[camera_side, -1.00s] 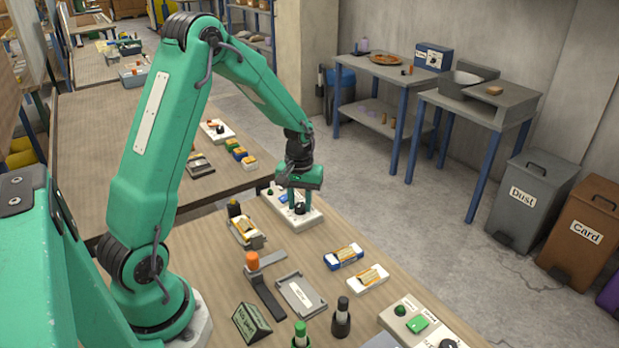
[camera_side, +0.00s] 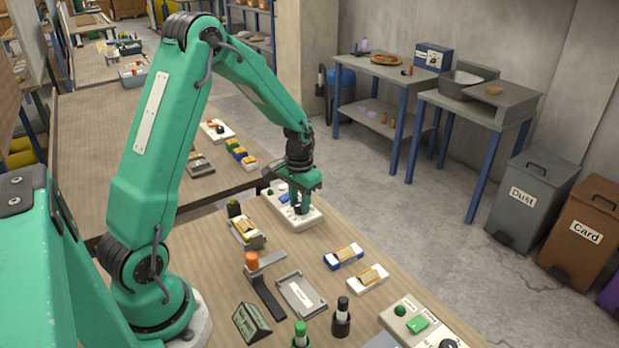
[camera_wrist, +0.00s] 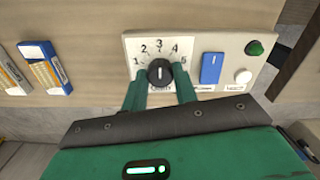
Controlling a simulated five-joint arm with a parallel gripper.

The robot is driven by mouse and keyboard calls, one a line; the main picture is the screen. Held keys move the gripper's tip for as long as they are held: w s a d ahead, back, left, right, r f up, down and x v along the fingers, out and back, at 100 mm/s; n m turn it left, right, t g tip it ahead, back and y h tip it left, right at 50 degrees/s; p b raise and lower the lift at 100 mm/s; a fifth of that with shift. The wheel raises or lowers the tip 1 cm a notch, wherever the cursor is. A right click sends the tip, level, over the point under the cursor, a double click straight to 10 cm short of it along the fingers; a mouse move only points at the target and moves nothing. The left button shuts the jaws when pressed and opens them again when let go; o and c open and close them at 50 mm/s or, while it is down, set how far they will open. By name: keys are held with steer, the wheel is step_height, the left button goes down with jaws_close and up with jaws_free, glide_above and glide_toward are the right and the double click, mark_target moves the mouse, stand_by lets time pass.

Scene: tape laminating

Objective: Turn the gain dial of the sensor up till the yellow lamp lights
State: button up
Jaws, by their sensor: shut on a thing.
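The dial box (camera_side: 310,221) is a white panel at the far edge of the bench. In the wrist view its black dial (camera_wrist: 161,74) has a scale from 1 to 5, and its white mark points up near the 3. My gripper (camera_wrist: 161,80) is shut on the dial, one green finger on each side; it also shows in the side view (camera_side: 300,205). Beside the dial are a blue rocker (camera_wrist: 211,68), a dark green dome (camera_wrist: 255,48) and a pale white dome (camera_wrist: 243,77). No yellow light shows. The small labels are unreadable.
Blue-and-white (camera_side: 343,257) and white (camera_side: 368,279) packs lie nearer on the bench. A grey tray (camera_side: 301,294), an orange-topped tool (camera_side: 252,262) and black (camera_side: 342,318) and green (camera_side: 300,335) upright pieces stand nearby. Another panel with a green button (camera_side: 417,323) is at lower right.

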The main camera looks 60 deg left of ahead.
mark_target(300, 205)
steer(key=shift+r, duration=0.1)
steer(key=o, duration=1)
steer(key=shift+c, duration=0.2)
steer(key=shift+r, duration=0.1)
steer(key=shift+r, duration=3.8)
